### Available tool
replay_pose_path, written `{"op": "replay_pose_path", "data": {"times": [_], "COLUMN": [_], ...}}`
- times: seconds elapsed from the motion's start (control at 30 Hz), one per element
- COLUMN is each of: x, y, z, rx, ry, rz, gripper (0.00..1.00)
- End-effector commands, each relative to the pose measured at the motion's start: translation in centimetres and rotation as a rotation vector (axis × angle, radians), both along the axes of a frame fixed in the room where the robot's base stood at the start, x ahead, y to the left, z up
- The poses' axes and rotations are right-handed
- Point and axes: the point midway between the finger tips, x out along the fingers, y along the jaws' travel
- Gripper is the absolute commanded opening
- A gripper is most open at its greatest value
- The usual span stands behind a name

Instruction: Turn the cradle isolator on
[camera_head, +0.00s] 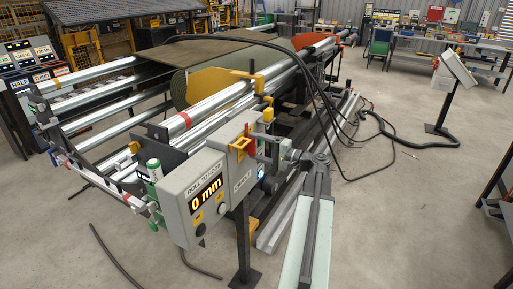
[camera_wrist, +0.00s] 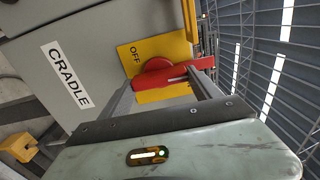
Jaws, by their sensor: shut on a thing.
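The cradle isolator is a red rotary handle (camera_wrist: 160,68) on a yellow plate (camera_wrist: 130,52) marked OFF, on the side of a grey box labelled CRADLE (camera_wrist: 65,75) in the wrist view. The handle lies across the plate beside the OFF mark. My gripper (camera_wrist: 168,84) is shut on the red handle, one finger at each end of the grip. In the head view the yellow plate (camera_head: 236,150) sits on the box's right side, with my gripper (camera_head: 259,148) against it. Any ON mark is hidden.
The roller machine (camera_head: 120,110) stands behind and left. A pedestal panel (camera_head: 452,72) stands at the far right, with a black hose (camera_head: 420,143) on the floor. Open floor lies to the right.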

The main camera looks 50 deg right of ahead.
Motion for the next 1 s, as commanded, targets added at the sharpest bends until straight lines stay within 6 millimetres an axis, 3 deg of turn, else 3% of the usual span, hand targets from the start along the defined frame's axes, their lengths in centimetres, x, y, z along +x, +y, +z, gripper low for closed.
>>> {"op": "replay_pose_path", "data": {"times": [0.13, 0.17, 0.23, 0.57, 1.0], "x": [0.0, 0.0, 0.0, -0.2, -7.1], "y": [0.0, 0.0, 0.0, 0.0, -1.7], "z": [-0.1, -0.1, -0.1, 0.0, 0.0], "rx": [0.001, 0.001, 0.0, 0.0, 0.001], "ry": [0.002, 0.002, 0.002, 0.001, 0.001], "rz": [0.0, 0.0, 0.0, 0.0, 0.0], "gripper": [0.32, 0.78, 0.95, 0.95, 0.95]}}
